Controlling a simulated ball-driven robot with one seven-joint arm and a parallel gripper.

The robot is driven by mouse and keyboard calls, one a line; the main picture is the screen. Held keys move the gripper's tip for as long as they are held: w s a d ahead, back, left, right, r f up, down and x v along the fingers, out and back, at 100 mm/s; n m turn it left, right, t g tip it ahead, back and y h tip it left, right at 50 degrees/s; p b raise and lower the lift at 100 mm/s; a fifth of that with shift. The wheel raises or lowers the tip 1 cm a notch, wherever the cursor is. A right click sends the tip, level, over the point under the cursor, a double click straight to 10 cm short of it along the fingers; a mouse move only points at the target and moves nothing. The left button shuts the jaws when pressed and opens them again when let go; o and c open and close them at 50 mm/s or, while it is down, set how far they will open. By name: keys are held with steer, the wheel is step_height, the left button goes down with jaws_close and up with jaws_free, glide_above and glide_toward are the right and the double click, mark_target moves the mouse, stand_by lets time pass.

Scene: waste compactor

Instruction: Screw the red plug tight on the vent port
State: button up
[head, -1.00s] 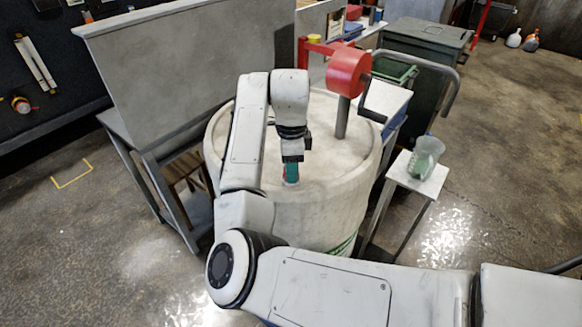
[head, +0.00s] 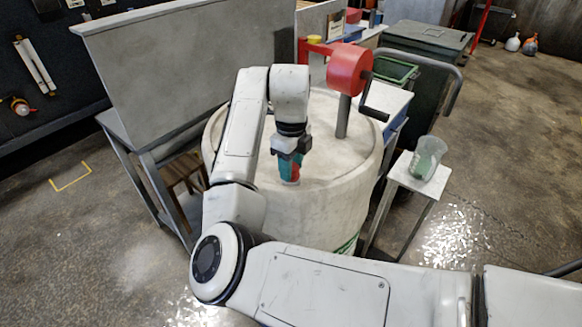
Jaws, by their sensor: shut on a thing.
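My gripper (head: 289,168) points down over the top of the pale round drum (head: 335,165), in front of its centre. Its fingers show teal. A red part between and beside them, the red plug (head: 296,173), is held in the shut jaws. The vent port is directly below or around the plug; a small pale edge shows under the fingertips. The fingers hide most of the port, and I cannot tell how deep the plug sits.
A red crank drum (head: 348,70) on a grey post stands on the drum's top, right of my gripper, its handle (head: 374,103) reaching right. A white stand (head: 420,178) with a clear cup (head: 427,158) is at the right. A grey panel (head: 190,75) rises behind left.

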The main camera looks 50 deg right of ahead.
steer(key=o, duration=1.2)
steer(key=shift+c, duration=0.2)
steer(key=shift+c, duration=0.4)
